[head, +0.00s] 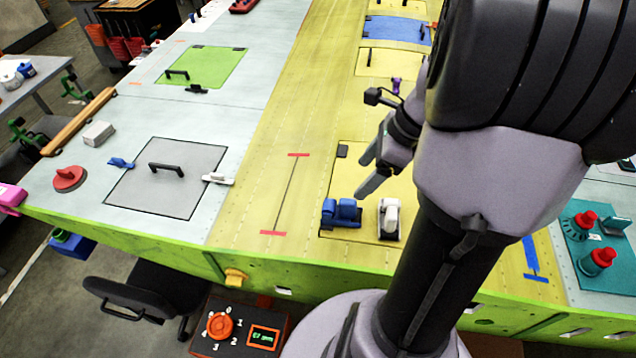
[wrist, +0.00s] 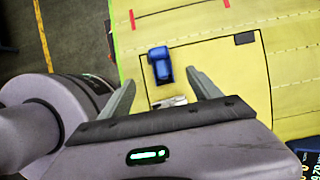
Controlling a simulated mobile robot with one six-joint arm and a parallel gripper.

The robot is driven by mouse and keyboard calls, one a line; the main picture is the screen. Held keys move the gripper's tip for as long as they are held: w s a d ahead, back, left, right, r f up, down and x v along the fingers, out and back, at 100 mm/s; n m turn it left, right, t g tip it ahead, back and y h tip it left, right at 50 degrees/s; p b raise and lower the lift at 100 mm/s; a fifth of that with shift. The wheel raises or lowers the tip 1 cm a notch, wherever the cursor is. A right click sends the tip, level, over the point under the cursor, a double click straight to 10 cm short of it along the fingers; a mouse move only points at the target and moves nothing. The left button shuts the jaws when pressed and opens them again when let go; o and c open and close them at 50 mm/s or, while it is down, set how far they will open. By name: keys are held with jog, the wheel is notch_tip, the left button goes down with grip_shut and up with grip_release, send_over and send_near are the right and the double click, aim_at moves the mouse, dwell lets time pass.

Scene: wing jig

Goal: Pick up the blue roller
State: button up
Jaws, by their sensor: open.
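The blue roller (head: 342,212) lies on the yellow panel near the front edge of the wing, left of a white device (head: 389,218). It also shows in the wrist view (wrist: 160,65), ahead of the fingertips and roughly centred between them. My gripper (head: 367,172) is open and empty, above the yellow panel and behind the roller in the head view. Both fingers show apart in the wrist view (wrist: 160,80). The white device (wrist: 170,102) is partly hidden by my gripper body there.
A grey hatch (head: 150,185) with a black handle and a red disc (head: 69,178) lie to the left. A teal plate (head: 600,245) with red-topped parts is at right. The yellow strip left of the roller is clear apart from red marks (head: 298,155).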

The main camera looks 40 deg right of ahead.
jog(key=b, duration=0.2)
send_near(335, 208)
jog(key=x, duration=0.3)
jog(key=d+x, duration=0.1)
jog(key=x, duration=0.1)
jog(key=shift+w+a+f, duration=0.1)
jog(key=shift+w+f, duration=0.2)
jog(key=shift+w, duration=0.05)
jog(key=b+x, duration=0.1)
jog(key=x, duration=0.5)
jog(key=shift+s, duration=0.1)
jog(key=shift+c, duration=1.3)
jog(key=shift+r, duration=0.1)
grip_shut()
